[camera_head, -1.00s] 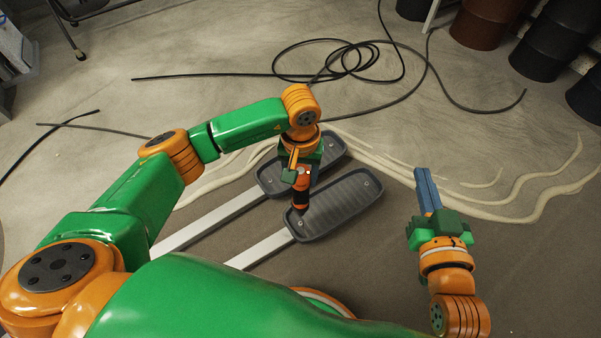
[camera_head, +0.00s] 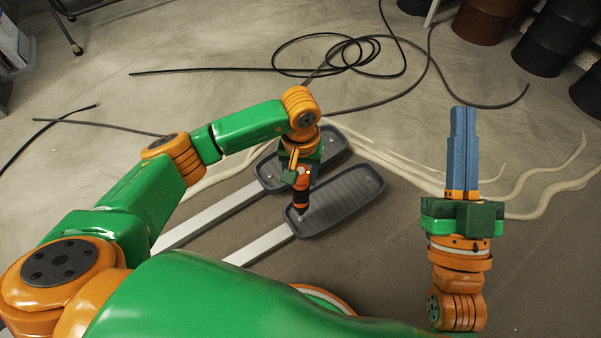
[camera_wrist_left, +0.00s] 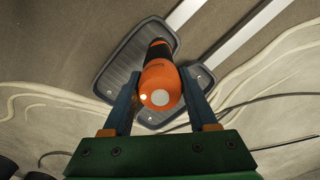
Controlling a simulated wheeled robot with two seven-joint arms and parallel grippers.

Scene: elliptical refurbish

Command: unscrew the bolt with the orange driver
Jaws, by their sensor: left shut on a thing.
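The orange driver (camera_head: 304,176) with a dark lower part stands roughly upright in my left gripper (camera_head: 302,168), over the near end of the front grey pedal (camera_head: 340,204). In the left wrist view the driver (camera_wrist_left: 160,82) sits between the two blue fingers of my left gripper (camera_wrist_left: 160,98), which is shut on it. A small bright bolt (camera_head: 299,217) shows at the driver's lower end; whether the tip is seated on it I cannot tell. My right gripper (camera_head: 463,112) is off to the right, its blue fingers together and empty.
A second grey pedal (camera_head: 334,150) lies behind the first; both have pale metal arms. Another bolt (camera_head: 367,182) is at the front pedal's far end. A black cable (camera_head: 345,60) loops across the floor behind. Dark drums (camera_head: 545,45) stand at back right.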

